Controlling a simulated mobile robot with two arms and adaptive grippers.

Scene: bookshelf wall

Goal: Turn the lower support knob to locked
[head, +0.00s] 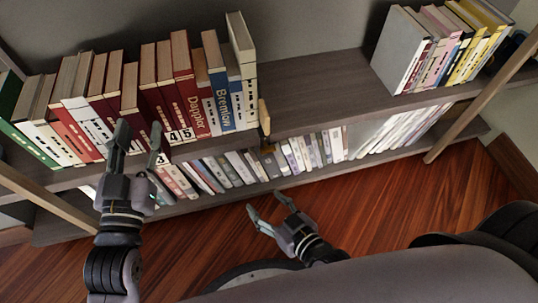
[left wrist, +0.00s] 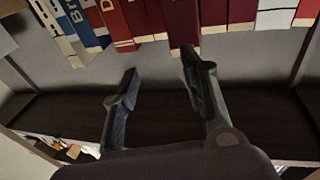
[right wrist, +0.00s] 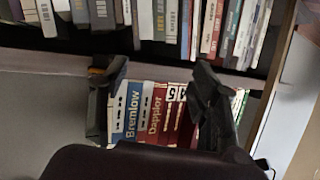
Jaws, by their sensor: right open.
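I cannot make out a knob for certain in any view. A small tan upright piece (head: 264,117) stands at the right end of the upper book row, and its role is unclear. My left gripper (head: 140,132) is open in front of the upper row's red books, its fingers apart. In the left wrist view it (left wrist: 158,62) has nothing visible between its fingers, and a dark maroon book (left wrist: 182,25) is close to one fingertip; contact cannot be told. My right gripper (head: 264,202) is open and empty in front of the lower shelf. It also shows in the right wrist view (right wrist: 158,70).
The upper shelf (head: 310,90) is bare between the left book row and the grey and yellow books (head: 440,45) at right. The lower shelf holds many thin books (head: 300,152). Slanted wooden posts (head: 465,118) flank the shelves. The wood floor (head: 380,205) in front is clear.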

